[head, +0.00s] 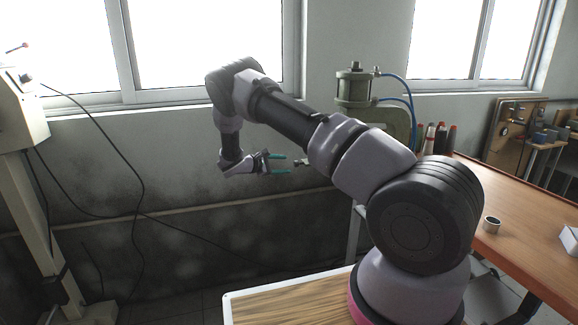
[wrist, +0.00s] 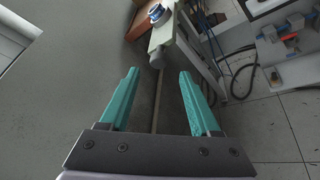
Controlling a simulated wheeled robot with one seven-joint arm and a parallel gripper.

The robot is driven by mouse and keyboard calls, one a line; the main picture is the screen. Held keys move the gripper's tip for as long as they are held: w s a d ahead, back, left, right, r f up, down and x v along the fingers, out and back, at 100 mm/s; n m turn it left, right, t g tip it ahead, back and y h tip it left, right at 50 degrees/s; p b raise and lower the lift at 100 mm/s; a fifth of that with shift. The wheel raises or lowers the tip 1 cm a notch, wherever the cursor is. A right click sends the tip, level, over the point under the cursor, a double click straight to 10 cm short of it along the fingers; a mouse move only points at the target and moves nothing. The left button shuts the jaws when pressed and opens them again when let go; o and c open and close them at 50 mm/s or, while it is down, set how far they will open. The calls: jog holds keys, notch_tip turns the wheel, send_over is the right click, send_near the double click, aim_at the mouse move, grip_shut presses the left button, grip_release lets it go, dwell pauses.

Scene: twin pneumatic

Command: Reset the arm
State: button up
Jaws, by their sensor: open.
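My gripper (head: 279,163) is at the end of my arm, left of the middle in the head view, in front of the grey wall. Its two teal fingers are apart. In the wrist view my gripper (wrist: 155,85) is open, with nothing between its fingers. The fingers point away over the wall and floor. My arm is bent, rising from its base and reaching to the left with the gripper hanging lower than the elbow.
A wooden workbench (head: 520,228) stands at the right with a small metal cylinder (head: 491,225) on it. A green pneumatic press (head: 355,90) with blue hoses stands behind my arm. A white machine (head: 22,115) on a post with black cables is at the left.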

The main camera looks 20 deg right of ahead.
dwell(0.3)
jog(key=s+d+r+m+g+y, duration=0.25)
jog(key=s+r+m+y, duration=0.2)
jog(key=s+r, duration=0.6)
jog(key=s+d+r+m+g+y, duration=0.3)
jog(key=s+r+m, duration=0.4)
jog(key=r, duration=0.6)
jog(key=s+a+r+m+t+y, duration=0.2)
jog(key=s+r, duration=0.2)
jog(key=s, duration=0.5)
jog(key=s+a+r+m+t+y, duration=0.2)
jog(key=s+a+r+y, duration=0.1)
jog(key=s, duration=0.6)
jog(key=s+a+r+m+t+y, duration=0.2)
jog(key=s+r, duration=0.3)
jog(key=s, duration=0.5)
jog(key=shift+a+r+t+y, duration=0.15)
jog(key=shift+r+t+y, duration=0.25)
jog(key=shift+y, duration=0.25)
jog(key=shift+s, duration=0.1)
